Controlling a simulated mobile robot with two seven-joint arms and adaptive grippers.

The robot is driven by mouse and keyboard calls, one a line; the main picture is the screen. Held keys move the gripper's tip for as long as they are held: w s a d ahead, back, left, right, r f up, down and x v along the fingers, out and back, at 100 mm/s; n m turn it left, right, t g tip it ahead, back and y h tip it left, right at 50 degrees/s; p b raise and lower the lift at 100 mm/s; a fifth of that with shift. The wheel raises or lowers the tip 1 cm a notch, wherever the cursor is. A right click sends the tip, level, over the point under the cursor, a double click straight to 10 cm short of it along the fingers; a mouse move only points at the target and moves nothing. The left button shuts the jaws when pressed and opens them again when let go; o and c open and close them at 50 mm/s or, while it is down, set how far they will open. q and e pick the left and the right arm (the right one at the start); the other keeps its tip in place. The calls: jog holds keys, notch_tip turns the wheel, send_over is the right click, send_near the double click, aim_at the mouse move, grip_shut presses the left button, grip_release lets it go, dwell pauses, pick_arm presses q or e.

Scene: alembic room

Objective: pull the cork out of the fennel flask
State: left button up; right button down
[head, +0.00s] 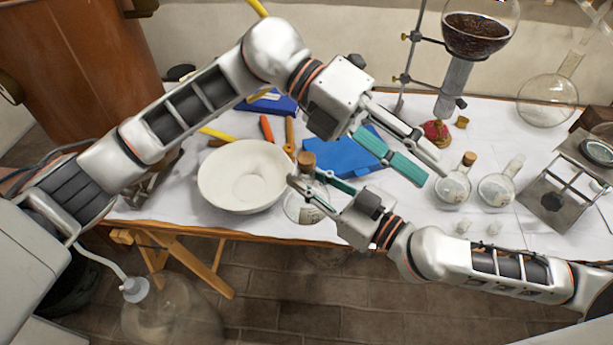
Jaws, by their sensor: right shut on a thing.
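A round glass flask (300,212) with a brown cork (306,159) in its neck stands by the bowl. Its label is too small to read. My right gripper (305,177) is shut on this flask's neck, just below the cork. My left gripper (433,176) is open and empty, well to the right of that cork. A second corked flask (453,190) stands just below the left fingertips, with its own cork (469,158). I cannot read which flask is fennel.
A white bowl (215,190) is left of the held flask. A blue box (335,155) lies behind it. Another flask (496,192), a metal stand (555,200) and a round-bottomed flask (546,100) are to the right. The table's front edge is close.

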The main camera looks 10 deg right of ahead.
pick_arm(q)
notch_tip(320, 180, down, 2)
jog(key=w+a+t+y, duration=0.2)
jog(key=y, duration=0.1)
jog(key=n+t+y, duration=0.3)
jog(key=t+y, duration=0.4)
jog(key=y, duration=0.1)
send_near(306, 157)
jog(key=shift+w+a+f, duration=0.1)
jog(key=shift+w+f, duration=0.05)
jog(key=shift+f, duration=4.15)
jog(key=c, duration=0.8)
grip_shut()
jog(key=shift+r, duration=2.3)
